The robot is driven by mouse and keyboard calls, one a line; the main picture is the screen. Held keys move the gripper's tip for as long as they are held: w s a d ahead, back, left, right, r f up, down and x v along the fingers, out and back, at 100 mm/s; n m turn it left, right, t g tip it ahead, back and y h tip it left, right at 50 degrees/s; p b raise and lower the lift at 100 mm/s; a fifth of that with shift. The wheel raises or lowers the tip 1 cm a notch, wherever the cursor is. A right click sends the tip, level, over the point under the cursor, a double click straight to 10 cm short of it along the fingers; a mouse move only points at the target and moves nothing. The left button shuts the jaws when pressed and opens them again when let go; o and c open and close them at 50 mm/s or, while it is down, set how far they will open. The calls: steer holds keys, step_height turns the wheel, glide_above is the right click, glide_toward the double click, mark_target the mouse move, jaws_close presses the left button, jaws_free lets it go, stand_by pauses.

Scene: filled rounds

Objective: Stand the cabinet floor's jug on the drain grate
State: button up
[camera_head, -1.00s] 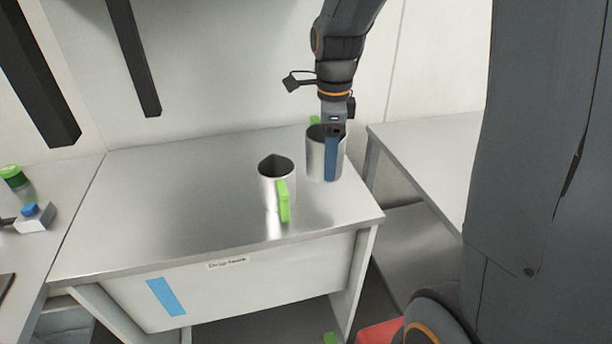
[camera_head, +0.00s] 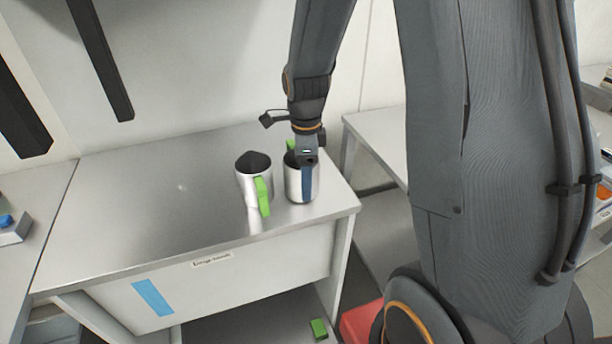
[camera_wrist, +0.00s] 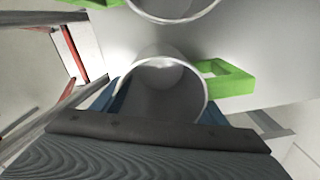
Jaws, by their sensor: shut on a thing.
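My gripper (camera_head: 304,172) is shut on a metal jug (camera_head: 292,186) with a green handle, over the right part of a steel bench top (camera_head: 130,200). One blue finger covers the jug's front; its handle shows behind. The held jug is upright; whether its base touches the bench is unclear. In the wrist view this jug (camera_wrist: 165,66) sits between the blue fingers, its handle to the right. A second metal jug (camera_head: 246,186) with a green handle stands close on its left; its rim shows at the wrist view's top (camera_wrist: 172,19). I cannot make out a separate drain grate.
A green object (camera_head: 318,329) lies on the shelf under the bench, near a red thing (camera_head: 360,322). A blue strip (camera_head: 153,297) and a small label (camera_head: 212,258) are on the bench front. Another bench (camera_head: 382,140) stands to the right. The bench's left part is clear.

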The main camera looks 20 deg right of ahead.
steer(key=shift+f, duration=0.15)
steer(key=o, duration=1.1)
steer(key=shift+o, duration=0.2)
